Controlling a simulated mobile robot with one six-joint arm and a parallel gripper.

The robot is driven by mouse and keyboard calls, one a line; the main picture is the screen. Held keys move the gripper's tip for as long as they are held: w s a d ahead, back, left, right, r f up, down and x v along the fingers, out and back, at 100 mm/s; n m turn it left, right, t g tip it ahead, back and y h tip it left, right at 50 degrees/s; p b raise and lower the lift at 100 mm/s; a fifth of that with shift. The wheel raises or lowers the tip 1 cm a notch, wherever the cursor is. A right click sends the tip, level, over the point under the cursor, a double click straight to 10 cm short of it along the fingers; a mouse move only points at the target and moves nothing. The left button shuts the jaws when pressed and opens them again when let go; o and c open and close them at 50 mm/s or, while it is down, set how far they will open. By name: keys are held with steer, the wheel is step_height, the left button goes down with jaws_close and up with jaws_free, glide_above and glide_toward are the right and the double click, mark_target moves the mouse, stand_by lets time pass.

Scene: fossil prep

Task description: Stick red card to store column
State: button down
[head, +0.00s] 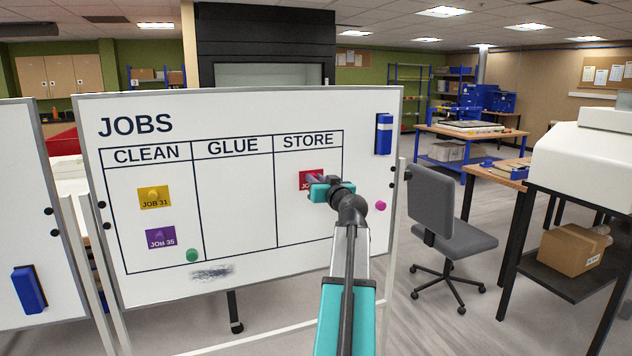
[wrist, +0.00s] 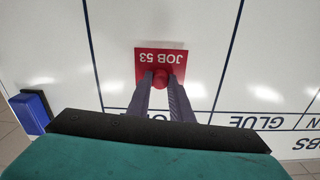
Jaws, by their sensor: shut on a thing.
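The red card (head: 305,176) is in the STORE column (head: 305,222) of the JOBS board, in the column's upper part below the heading. My gripper (head: 318,183) hides part of it in the head view. In the wrist view the red card (wrist: 142,70) reads JOB 53 upside down and lies between the column's two side lines. My gripper (wrist: 160,80) is shut on the card's round red knob (wrist: 160,76). The card looks flat to the board; I cannot tell whether it touches.
A yellow card (head: 154,197) and a purple card (head: 160,237) are in the CLEAN column. A green magnet (head: 192,255), a pink magnet (head: 380,205) and a blue eraser (head: 383,134) are on the board. A grey chair (head: 450,225) stands to the right.

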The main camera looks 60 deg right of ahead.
steer(key=shift+b, duration=0.45)
steer(key=c, duration=2.3)
jaws_free()
steer(key=shift+b+x, duration=0.35)
steer(key=shift+x, duration=0.4)
steer(key=shift+s, duration=0.1)
steer(key=o, duration=0.8)
